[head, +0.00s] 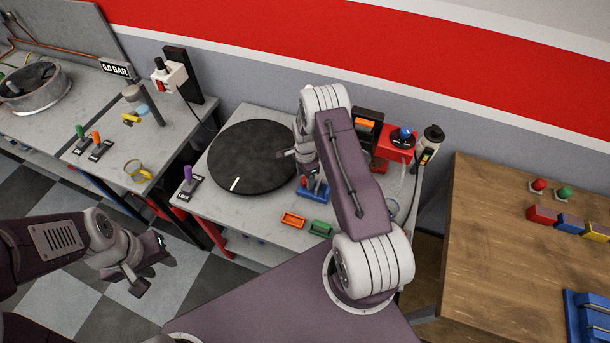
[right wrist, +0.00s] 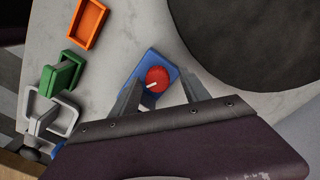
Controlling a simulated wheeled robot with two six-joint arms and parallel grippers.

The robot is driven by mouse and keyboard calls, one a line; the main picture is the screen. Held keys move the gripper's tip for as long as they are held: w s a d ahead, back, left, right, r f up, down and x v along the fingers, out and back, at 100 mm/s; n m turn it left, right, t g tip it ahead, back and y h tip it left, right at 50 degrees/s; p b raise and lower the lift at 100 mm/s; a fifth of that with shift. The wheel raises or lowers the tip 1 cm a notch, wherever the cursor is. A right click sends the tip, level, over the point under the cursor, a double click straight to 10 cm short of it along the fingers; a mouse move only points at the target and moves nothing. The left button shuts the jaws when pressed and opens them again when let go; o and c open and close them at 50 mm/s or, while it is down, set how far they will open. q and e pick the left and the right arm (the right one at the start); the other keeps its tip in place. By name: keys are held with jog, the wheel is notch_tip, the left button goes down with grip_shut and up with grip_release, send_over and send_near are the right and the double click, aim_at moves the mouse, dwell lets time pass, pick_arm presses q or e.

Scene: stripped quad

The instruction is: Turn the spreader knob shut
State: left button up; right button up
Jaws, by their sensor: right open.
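The spreader knob is most likely the red round knob (right wrist: 158,76) on a blue block (right wrist: 144,66) in the right wrist view. A white pointer mark on it points to the lower left. My right gripper (right wrist: 163,88) is open, with one finger on each side of the knob; I cannot tell whether they touch it. In the head view the blue block (head: 318,194) shows beside my right arm, which hides much of it. My left gripper (head: 152,264) is open and empty over the floor, left of the bench.
A black turntable disc (head: 250,157) lies left of the block. Orange (head: 292,220) and green (head: 320,228) trays sit at the bench front. A purple-handled lever (head: 188,178) stands at the bench's left edge. A red device with a blue knob (head: 398,143) stands at the back right.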

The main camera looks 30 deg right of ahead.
jog(key=shift+s+d, duration=0.1)
jog(key=shift+s, duration=0.2)
jog(key=shift+c, duration=0.3)
jog(key=shift+w, duration=0.15)
grip_shut()
pick_arm(q)
jog(key=shift+s+d, duration=0.1)
jog(key=shift+s, duration=0.15)
